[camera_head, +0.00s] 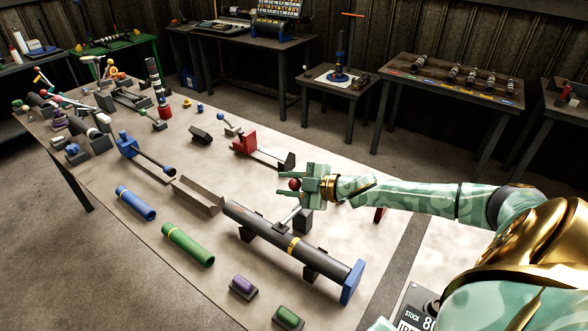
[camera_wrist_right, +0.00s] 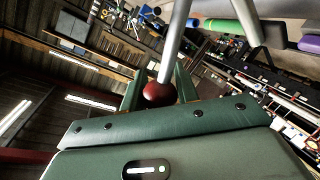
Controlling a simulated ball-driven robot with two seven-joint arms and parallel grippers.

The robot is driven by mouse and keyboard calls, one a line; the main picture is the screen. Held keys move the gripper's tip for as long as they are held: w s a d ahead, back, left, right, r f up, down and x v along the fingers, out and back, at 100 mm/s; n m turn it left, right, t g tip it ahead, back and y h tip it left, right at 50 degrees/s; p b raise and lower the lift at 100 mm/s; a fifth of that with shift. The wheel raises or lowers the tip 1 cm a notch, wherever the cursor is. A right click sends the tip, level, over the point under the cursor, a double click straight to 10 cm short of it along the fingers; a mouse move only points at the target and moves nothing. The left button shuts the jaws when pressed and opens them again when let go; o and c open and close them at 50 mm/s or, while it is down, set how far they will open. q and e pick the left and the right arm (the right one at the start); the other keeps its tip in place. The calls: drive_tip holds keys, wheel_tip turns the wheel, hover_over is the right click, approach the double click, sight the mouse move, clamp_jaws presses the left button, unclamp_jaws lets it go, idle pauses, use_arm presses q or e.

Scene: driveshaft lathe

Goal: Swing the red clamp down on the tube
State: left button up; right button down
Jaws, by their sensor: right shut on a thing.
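A dark tube (camera_head: 255,222) with a yellow band lies along a fixture with a blue end plate (camera_head: 353,281) in the head view. A pale clamp lever (camera_head: 288,217) rises at a slant from beside the tube toward my right gripper (camera_head: 299,186). A red ball knob (camera_head: 294,184) sits between the fingers of that gripper, which is shut on it. In the right wrist view the red knob (camera_wrist_right: 159,94) sits at the end of a grey rod (camera_wrist_right: 176,45). The gripper hides part of the lever's upper end. My left gripper is not in view.
A blue cylinder (camera_head: 136,203) and a green cylinder (camera_head: 188,244) lie left of the fixture. An open grey trough (camera_head: 197,196) and a red-ended stand (camera_head: 245,143) are behind it. Purple (camera_head: 243,285) and green (camera_head: 288,317) pieces are in front.

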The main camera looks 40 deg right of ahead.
drive_tip(key=shift+s+a+f+p, duration=0.2)
drive_tip(key=shift+a+f+p, duration=0.15)
drive_tip(key=shift+a, duration=0.15)
drive_tip(key=shift+s+a+f+p, duration=0.15)
drive_tip(key=shift+a+f+p, duration=0.15)
drive_tip(key=shift+a, duration=0.15)
drive_tip(key=shift+s+f, duration=0.1)
drive_tip(key=shift+f, duration=0.1)
drive_tip(key=c, duration=1.1)
unclamp_jaws()
drive_tip(key=shift+o, duration=0.2)
drive_tip(key=shift+r, duration=0.1)
drive_tip(key=shift+d+r, duration=0.1)
drive_tip(key=p+v, duration=0.3)
drive_tip(key=v, duration=1.3)
drive_tip(key=shift+p, duration=0.3)
